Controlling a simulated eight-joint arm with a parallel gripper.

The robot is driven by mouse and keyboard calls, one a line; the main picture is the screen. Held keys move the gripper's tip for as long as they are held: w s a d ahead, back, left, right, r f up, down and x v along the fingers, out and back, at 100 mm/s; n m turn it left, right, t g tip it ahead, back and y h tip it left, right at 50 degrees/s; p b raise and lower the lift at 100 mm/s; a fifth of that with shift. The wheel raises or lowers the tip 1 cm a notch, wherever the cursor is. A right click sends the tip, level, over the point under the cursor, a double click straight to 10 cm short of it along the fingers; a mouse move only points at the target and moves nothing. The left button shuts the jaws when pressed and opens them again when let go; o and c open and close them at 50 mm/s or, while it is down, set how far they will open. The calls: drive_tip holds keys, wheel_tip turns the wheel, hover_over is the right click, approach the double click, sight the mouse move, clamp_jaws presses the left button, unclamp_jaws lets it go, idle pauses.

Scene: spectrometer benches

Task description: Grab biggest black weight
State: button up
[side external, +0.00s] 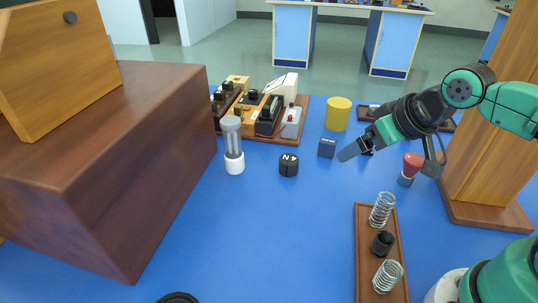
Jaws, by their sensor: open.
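A short black cylinder marked "N" (288,166) stands upright on the blue bench top near the middle. A smaller-looking black cylinder (382,244) sits on a wooden tray (364,270) between two metal springs. A dark round object (178,298) is cut off by the bottom edge, so I cannot tell what it is. My gripper (357,152) is open, above the bench to the right of the "N" cylinder and apart from it. Its far finger is mostly hidden.
A small dark blue block (327,148) stands just left of my gripper. A yellow cylinder (339,114) and a red-topped piece (412,166) stand nearby. A large brown box (110,150) fills the left. The front middle is clear.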

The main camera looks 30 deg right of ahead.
drive_tip(key=m+g+y, duration=0.2)
drive_tip(key=m+y, duration=0.6)
drive_tip(key=m, duration=0.9)
approach(290, 159)
drive_tip(key=a, duration=0.3)
drive_tip(key=f+m+y, duration=0.1)
drive_tip(key=w+d+f+m+y, duration=0.1)
drive_tip(key=w+d+m+y, duration=0.1)
drive_tip(key=m, duration=0.1)
drive_tip(key=shift+f, duration=0.4)
drive_tip(key=shift+s+d+f+m+y, duration=0.15)
drive_tip(key=shift+f+m+y, duration=0.25)
drive_tip(key=shift+f+m, duration=0.2)
drive_tip(key=shift+a+f, duration=0.15)
drive_tip(key=shift+a, duration=0.05)
drive_tip(key=shift+x, duration=2.6)
clamp_jaws()
